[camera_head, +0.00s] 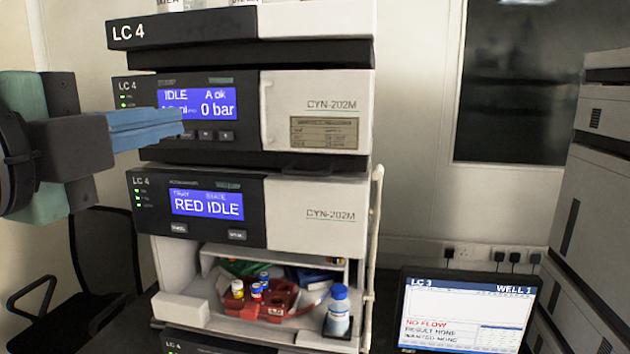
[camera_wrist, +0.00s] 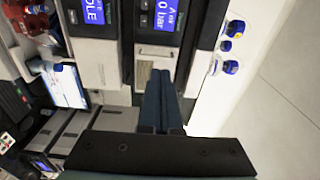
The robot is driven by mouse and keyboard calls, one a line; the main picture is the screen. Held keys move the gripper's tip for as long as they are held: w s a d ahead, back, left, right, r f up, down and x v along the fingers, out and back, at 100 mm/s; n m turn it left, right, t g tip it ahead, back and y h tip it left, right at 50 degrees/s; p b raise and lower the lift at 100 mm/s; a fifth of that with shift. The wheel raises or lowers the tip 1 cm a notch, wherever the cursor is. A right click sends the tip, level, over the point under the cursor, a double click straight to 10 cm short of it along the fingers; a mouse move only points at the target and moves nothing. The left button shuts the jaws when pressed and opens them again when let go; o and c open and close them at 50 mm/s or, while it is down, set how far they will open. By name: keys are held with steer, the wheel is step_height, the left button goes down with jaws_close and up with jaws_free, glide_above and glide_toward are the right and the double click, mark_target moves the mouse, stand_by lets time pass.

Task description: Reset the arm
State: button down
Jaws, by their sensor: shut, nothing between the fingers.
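My gripper (camera_head: 180,122) reaches in from the left in the head view, in front of the LC 4 stack (camera_head: 315,105). Its blue fingers are together with nothing between them. In the wrist view my gripper (camera_wrist: 159,75) also shows shut, its fingers pointing up the picture toward the stack's front panels. The upper module's screen (camera_head: 196,103) reads IDLE and 0 bar, partly hidden by my fingers. The lower module's screen (camera_head: 207,205) reads RED IDLE.
An open bay holds a red tray (camera_head: 282,308) with small vials, and a blue-capped bottle (camera_head: 338,310) at its right. A monitor (camera_head: 465,310) stands lower right, reading NO FLOW. Another stack (camera_head: 590,200) is at the right edge. A black chair (camera_head: 105,255) is at left.

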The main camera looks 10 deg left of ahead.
steer(key=s+d+r+n+t, duration=0.1)
steer(key=d+n+t, duration=0.2)
steer(key=d+n, duration=0.3)
steer(key=s+d+r+n+t+y, duration=0.1)
steer(key=s+d+r+n+t, duration=0.1)
steer(key=d+n, duration=0.4)
steer(key=s+d+r+n+t, duration=0.2)
steer(key=d+n+t, duration=0.2)
steer(key=d+n, duration=0.3)
steer(key=shift+s+y, duration=0.2)
steer(key=shift+y, duration=0.2)
